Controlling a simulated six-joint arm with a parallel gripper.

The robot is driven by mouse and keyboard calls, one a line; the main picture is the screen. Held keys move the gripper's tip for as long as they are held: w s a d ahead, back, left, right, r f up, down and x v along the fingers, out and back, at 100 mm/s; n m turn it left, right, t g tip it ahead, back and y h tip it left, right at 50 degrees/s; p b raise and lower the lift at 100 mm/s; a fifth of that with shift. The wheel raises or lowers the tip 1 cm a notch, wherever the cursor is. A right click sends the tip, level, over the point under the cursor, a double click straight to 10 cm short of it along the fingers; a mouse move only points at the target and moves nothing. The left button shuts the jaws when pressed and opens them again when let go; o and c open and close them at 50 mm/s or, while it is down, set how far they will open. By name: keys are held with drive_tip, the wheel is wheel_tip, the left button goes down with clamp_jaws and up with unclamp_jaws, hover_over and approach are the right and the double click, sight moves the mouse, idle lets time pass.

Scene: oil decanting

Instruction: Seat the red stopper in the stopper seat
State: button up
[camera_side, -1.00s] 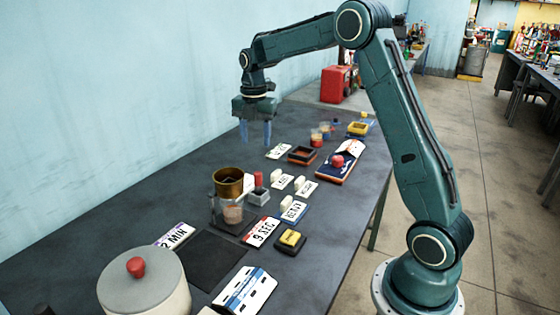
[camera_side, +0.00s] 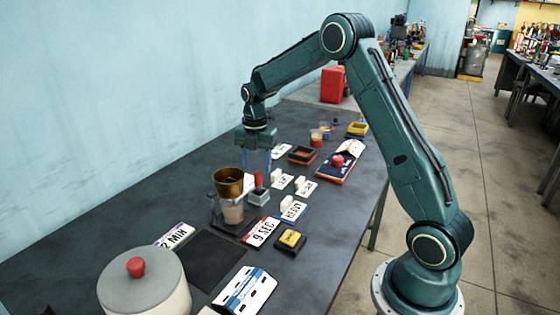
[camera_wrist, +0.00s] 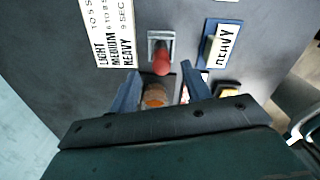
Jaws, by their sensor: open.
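A brass cup (camera_side: 228,181) over a glass stands close in front of the stopper. Label cards with white blocks lie to the right, including a HEAVY card (camera_wrist: 226,46). A lidded jar (camera_side: 145,290) stands at front left. A dark mat (camera_side: 208,260) is bare.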

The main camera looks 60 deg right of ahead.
sight(258, 172)
drive_tip(key=shift+f, duration=0.2)
drive_tip(key=shift+s+f, duration=0.1)
drive_tip(key=shift+f, duration=2.45)
clamp_jaws()
drive_tip(key=shift+r, duration=0.15)
wheel_tip(258, 172, up, 20)
